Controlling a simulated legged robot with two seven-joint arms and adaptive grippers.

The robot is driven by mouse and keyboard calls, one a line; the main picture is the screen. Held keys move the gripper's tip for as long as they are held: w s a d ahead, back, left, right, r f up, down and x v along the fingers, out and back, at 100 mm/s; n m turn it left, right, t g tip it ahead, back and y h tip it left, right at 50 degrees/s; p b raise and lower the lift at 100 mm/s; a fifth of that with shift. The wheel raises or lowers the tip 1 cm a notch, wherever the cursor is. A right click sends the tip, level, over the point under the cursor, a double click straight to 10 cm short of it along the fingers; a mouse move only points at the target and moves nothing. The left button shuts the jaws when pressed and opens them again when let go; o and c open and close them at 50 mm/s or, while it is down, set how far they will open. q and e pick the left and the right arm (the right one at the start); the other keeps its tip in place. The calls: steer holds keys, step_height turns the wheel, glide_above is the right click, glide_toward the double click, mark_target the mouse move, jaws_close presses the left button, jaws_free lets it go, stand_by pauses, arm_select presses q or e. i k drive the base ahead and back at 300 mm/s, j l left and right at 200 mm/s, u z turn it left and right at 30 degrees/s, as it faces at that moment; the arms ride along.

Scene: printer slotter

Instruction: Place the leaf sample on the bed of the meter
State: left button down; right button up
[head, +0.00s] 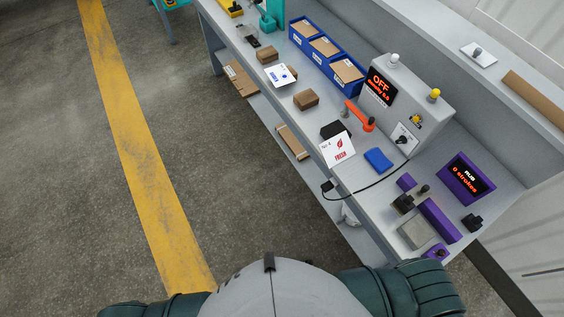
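A white card (338,151) marked "FRESH" with a red leaf print stands or leans at the bench's front edge; I cannot tell if it is the leaf sample or only a sign. The grey meter (419,117) sits against the bench's back panel, its black display reading "OFF" and "density 0.0" in orange. An orange lever (360,116) reaches out from its front left. A dark block (335,130) lies below the lever, partly behind the card; I cannot tell if it is the meter's bed. Neither gripper shows; only parts of my body and arms are at the bottom.
A blue pad (378,160) and a black cable lie right of the card. Blue bins (326,56) and brown boxes (306,99) stand further left. A purple display (467,179) and purple-and-grey tools (440,220) occupy the right end. The floor left of the bench is clear.

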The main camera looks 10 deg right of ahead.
mark_target(333, 136)
steer(key=z, duration=0.55)
steer(key=i+j+z, duration=0.1)
steer(key=z, duration=0.35)
steer(key=i+j+z, duration=0.1)
steer(key=z, duration=0.35)
steer(key=j+z, duration=0.25)
steer(key=z, duration=0.2)
steer(key=j+z, duration=0.25)
steer(key=z, duration=0.2)
steer(key=j+z, duration=0.2)
steer(key=z, duration=0.25)
steer(key=k+j+z, duration=0.1)
steer(key=j, duration=0.3)
steer(key=j+z, duration=0.1)
steer(key=j, duration=0.3)
steer(key=k+j+z, duration=0.1)
steer(key=j, duration=0.3)
steer(key=k+j+z, duration=0.15)
steer(key=j, duration=0.25)
steer(key=k+j+z, duration=0.1)
steer(key=j, duration=0.25)
steer(key=k+j+z, duration=0.1)
steer(key=j, duration=0.25)
steer(key=k, duration=0.1)
